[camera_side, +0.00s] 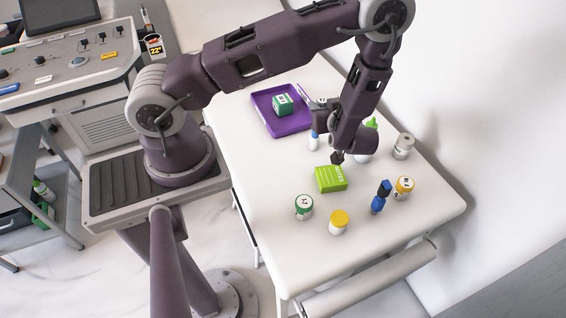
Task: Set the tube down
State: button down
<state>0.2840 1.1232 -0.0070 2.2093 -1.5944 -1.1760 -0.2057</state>
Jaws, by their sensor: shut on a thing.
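My gripper (337,158) is low over the middle of the white table, below my wrist, and its dark tips show just above the green notes box. The gripper is shut on the tube. A slim white tube with a blue upper part (313,141) shows upright just left of the gripper, under my wrist. The wrist hides part of this area, so the grip itself does not show clearly. I cannot tell whether the tube's lower end touches the table (262,215).
A green notes box (331,180) lies close by. Green-capped (304,207), yellow-capped (339,222) and yellow-topped (404,188) jars, a blue item (380,198) and a grey-topped container (403,147) stand around. A purple tray (292,126) holds a green box (283,104). The front right is clear.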

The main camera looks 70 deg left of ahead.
jog(key=s+a+f+n+g, duration=0.2)
jog(key=s+n+g, duration=0.25)
jog(key=s, duration=0.65)
jog(key=shift+g, duration=0.35)
notch_tip(320, 180, down, 9)
jog(key=shift+w+d+r, duration=0.1)
jog(key=shift+d+r, duration=0.05)
jog(key=shift+f, duration=0.4)
jog(key=shift+f, duration=0.1)
jog(key=shift+f, duration=0.4)
jog(key=shift+f, duration=0.1)
jog(key=c, duration=1.1)
grip_release()
